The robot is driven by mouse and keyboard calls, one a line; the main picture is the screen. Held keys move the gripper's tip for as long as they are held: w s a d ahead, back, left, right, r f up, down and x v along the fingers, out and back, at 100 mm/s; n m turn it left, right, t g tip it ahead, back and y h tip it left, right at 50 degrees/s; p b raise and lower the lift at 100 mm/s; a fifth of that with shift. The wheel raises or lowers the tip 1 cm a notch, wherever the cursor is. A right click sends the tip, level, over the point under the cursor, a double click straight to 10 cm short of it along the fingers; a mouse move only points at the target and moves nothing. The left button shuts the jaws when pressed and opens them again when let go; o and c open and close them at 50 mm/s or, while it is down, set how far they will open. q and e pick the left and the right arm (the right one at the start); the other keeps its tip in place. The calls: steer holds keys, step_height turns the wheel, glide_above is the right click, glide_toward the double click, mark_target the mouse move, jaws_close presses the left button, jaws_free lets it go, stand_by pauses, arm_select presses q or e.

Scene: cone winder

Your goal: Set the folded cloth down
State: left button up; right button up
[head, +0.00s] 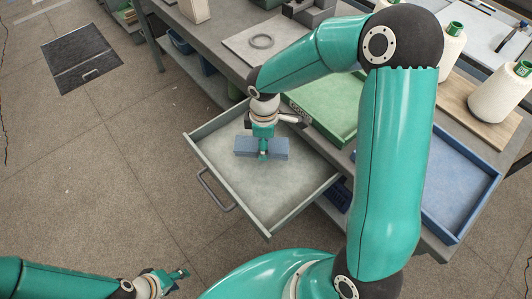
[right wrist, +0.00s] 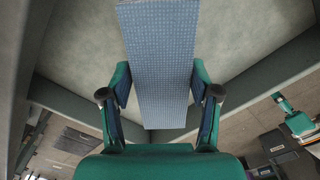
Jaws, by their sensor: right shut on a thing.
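The folded cloth (head: 245,147) is a blue, finely patterned flat oblong. In the right wrist view the cloth (right wrist: 158,60) runs lengthwise between the two fingers. My right gripper (head: 263,153) is shut on its middle, inside the outline of the open drawer (head: 240,195). I cannot tell whether the cloth touches the drawer floor. The right gripper (right wrist: 158,95) shows a finger along each side of the cloth. My left gripper (head: 178,279) is low at the left, away from the drawer, with its fingers apart and nothing between them.
The drawer is pulled out from the workbench, and its floor around the cloth is bare. A green tray (head: 325,105) and a blue tray (head: 460,190) are on the right. White yarn cones (head: 495,98) stand behind.

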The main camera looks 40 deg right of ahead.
steer(key=shift+f, duration=2.8)
steer(key=shift+b, duration=0.3)
steer(key=o, duration=1.2)
steer(key=shift+c, duration=0.2)
step_height(320, 180, up, 12)
steer(key=shift+r+p, duration=0.1)
steer(key=shift+p, duration=0.3)
